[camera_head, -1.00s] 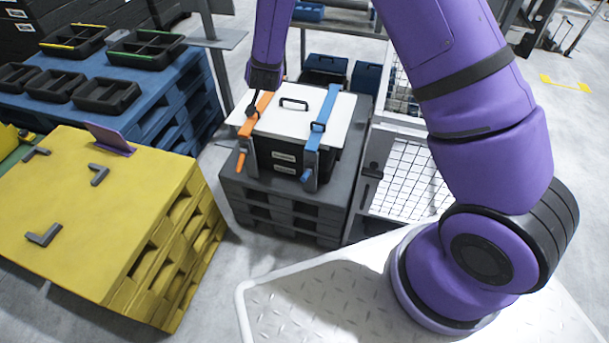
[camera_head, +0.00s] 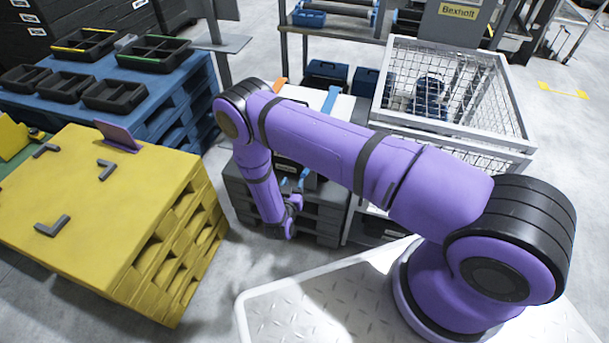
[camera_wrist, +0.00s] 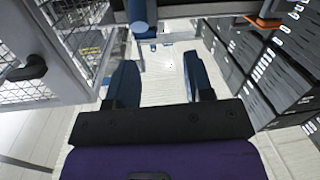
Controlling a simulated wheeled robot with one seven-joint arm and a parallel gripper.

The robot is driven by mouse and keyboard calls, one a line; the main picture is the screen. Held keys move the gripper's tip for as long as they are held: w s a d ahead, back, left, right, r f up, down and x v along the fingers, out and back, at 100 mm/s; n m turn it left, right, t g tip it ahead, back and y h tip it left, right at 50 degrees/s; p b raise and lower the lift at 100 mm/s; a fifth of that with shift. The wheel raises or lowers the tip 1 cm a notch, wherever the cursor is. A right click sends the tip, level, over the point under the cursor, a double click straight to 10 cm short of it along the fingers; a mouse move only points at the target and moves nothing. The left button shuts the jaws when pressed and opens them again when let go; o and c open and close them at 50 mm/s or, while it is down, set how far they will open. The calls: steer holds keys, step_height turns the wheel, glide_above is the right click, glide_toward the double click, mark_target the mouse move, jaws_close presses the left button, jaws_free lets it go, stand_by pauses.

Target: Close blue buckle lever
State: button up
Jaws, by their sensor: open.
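The dark box with its white lid (camera_head: 343,106) stands on a dark grey pallet in the head view, mostly hidden behind my bent arm. The blue buckle's upper strap (camera_head: 330,99) shows above the arm, and a small blue part, apparently the lever end (camera_head: 304,178), shows below it. In the wrist view a blue piece (camera_wrist: 143,12) stands at the top edge, cut off by the frame. My gripper (camera_wrist: 162,76) is open and empty, with the blue piece beyond its fingers. The head view hides the fingers; contact with the lever cannot be told.
An orange strap (camera_head: 279,85) shows left of the blue one, and an orange piece (camera_wrist: 263,19) is at the wrist view's top right. A wire cage (camera_head: 455,90) stands close right of the box. A yellow pallet stack (camera_head: 100,225) is at left, with bare floor between.

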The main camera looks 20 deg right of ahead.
steer(key=shift+t, duration=0.4)
steer(key=w+d, duration=0.2)
steer(key=w+d+f, duration=0.1)
steer(key=w+d, duration=0.1)
steer(key=w+d+f, duration=0.1)
steer(key=w+d, duration=0.1)
steer(key=shift+f, duration=0.1)
steer(key=shift+c, duration=0.2)
jaws_close()
